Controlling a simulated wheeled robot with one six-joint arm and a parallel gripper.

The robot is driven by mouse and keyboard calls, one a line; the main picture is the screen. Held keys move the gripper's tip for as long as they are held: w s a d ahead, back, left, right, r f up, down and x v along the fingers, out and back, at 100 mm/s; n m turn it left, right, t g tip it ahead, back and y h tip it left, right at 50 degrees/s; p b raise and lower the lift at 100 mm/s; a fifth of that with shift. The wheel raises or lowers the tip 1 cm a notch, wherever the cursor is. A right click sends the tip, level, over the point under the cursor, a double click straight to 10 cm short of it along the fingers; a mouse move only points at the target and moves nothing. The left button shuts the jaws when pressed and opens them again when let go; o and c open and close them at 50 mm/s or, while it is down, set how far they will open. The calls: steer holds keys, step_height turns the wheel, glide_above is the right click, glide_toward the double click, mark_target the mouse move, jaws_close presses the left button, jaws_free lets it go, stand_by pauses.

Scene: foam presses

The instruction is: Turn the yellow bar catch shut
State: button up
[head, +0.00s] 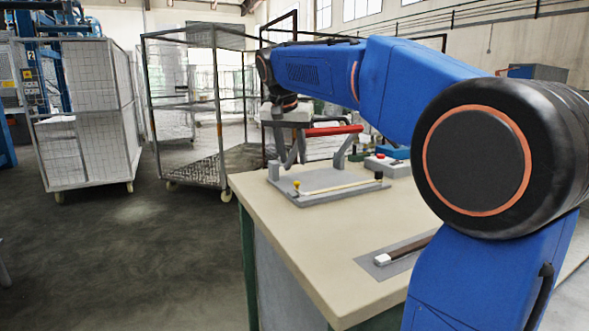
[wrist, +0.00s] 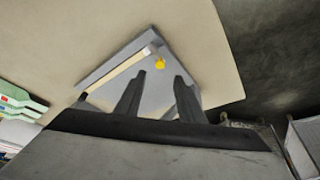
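A pale yellow bar (head: 340,186) lies low along a grey plate (head: 318,198) on the table. In the wrist view the bar (wrist: 117,74) runs diagonally and the yellow knob (wrist: 159,64) shows just beyond the fingertips. My gripper (head: 289,160) points down above the plate's left rear part. Its two dark fingers (wrist: 159,76) are apart with nothing seen between them. I cannot tell whether either finger touches the plate.
A red handle (head: 333,131) on grey uprights stands behind the bar, close to my gripper. A grey box with a red button (head: 387,165) is to the right. A second plate with a dark, white-ended bar (head: 408,249) lies nearer. Table (head: 300,240) in front is clear.

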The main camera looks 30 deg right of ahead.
steer(key=v, duration=0.9)
